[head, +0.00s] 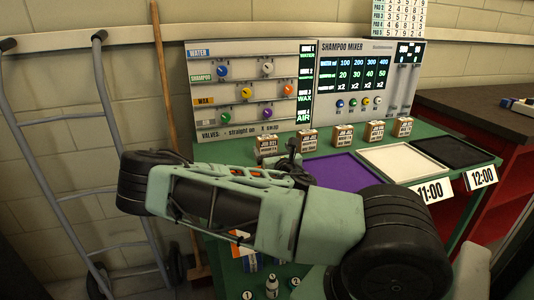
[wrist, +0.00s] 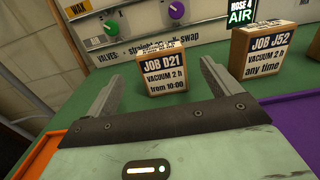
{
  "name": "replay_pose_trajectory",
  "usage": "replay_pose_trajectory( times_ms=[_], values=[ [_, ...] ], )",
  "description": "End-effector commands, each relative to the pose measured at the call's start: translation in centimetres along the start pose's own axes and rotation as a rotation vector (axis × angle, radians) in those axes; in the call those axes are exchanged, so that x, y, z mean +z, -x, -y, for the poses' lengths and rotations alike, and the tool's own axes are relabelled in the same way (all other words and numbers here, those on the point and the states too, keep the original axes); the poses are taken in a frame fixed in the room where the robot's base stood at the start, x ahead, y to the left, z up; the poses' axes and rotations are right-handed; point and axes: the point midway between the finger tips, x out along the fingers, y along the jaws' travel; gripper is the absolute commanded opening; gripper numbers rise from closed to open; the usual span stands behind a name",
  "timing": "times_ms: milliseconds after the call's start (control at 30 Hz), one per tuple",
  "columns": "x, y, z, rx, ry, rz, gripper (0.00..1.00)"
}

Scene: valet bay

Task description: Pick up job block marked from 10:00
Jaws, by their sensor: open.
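The job block marked from 10:00 (wrist: 166,78) is a small brown block. Its label reads JOB D21, VACUUM 2 h, from 10:00. It stands upright on the green bench top, and in the head view it is the leftmost block (head: 267,145) of the row. My gripper (wrist: 160,72) is open and empty, with one finger to each side of this block in the wrist view. I cannot tell how far the fingertips reach along it. In the head view my arm partly hides the gripper (head: 289,158) beside the block.
Job block J52 (wrist: 260,52) stands right of D21, and more blocks (head: 374,132) continue the row. The panel (head: 250,110) rises close behind. Purple (head: 330,173), white (head: 398,161) and black (head: 455,151) areas lie in front. A hand truck (head: 100,75) and wooden pole (head: 163,80) stand left.

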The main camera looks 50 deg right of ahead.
Motion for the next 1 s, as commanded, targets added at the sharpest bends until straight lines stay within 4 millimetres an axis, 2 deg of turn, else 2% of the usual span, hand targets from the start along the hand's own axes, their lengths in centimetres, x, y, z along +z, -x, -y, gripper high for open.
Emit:
replay_pose_trajectory(
  times_ms=[100, 367, 700, 1000],
  values=[
    [0.2, -2.2, 0.0, 0.0, -0.002, 0.001, 0.89],
    [0.1, -4.2, 0.1, -0.001, -0.001, -0.001, 0.89],
    [0.1, -8.6, 0.1, 0.001, -0.002, 0.0, 0.89],
    [0.0, -9.0, 0.1, 0.0, 0.001, -0.002, 0.89]
  ],
)
